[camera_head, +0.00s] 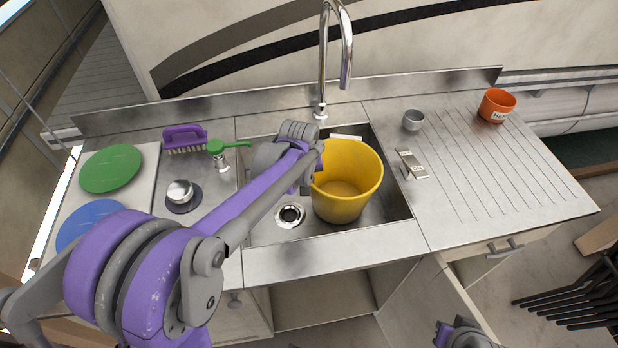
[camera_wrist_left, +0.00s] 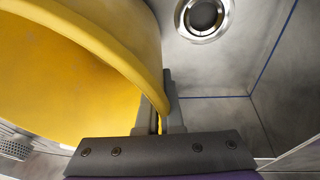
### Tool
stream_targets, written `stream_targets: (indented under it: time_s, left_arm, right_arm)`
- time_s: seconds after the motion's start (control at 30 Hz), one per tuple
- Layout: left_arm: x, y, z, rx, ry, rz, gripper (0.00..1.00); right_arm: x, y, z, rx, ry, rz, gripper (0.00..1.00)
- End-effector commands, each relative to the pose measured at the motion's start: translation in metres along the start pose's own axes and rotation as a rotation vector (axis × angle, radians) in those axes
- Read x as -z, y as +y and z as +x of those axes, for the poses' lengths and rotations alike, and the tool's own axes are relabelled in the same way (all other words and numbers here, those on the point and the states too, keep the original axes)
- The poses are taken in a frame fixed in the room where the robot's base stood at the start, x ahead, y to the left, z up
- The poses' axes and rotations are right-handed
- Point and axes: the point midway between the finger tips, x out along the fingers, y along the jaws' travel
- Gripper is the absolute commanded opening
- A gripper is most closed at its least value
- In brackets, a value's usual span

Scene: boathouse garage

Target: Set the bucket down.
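The yellow bucket (camera_head: 346,180) is upright, or nearly so, within the sink basin (camera_head: 385,200), to the right of the drain (camera_head: 290,215). I cannot tell whether its base touches the basin floor. My left gripper (camera_head: 318,165) is at the bucket's left rim. In the left wrist view the two fingers (camera_wrist_left: 160,112) are closed on either side of the yellow rim of the bucket (camera_wrist_left: 75,75). The drain also shows in the left wrist view (camera_wrist_left: 205,17). A part of my right gripper (camera_head: 460,335) shows at the bottom edge; its fingers are not clear.
The tall faucet (camera_head: 322,70) rises behind the basin. Another metal cup (camera_head: 413,120) and an orange pot (camera_head: 497,104) stand on the ridged drainboard (camera_head: 500,170), which is otherwise mostly clear.

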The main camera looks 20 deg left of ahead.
Motion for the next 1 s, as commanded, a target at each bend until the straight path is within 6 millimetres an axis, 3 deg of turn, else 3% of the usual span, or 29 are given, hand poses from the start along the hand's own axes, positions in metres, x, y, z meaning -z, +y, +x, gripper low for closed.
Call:
stream_targets:
  time_s: [0.87, 0.9, 1.0]
  left_arm:
    - [-0.0026, -0.0012, 0.0106, -0.001, 0.000, 0.000, 0.00]
    - [-0.0024, -0.0011, 0.0100, -0.001, 0.000, 0.000, 0.11]
    - [-0.0024, -0.0011, 0.0099, -0.001, 0.000, 0.000, 0.29]
  right_arm:
    - [-0.0050, 0.0000, 0.0069, 0.000, -0.003, 0.000, 0.00]
    - [-0.0047, 0.0000, 0.0065, 0.000, -0.003, 0.000, 0.00]
    - [-0.0046, 0.0000, 0.0063, 0.000, -0.003, 0.000, 0.00]
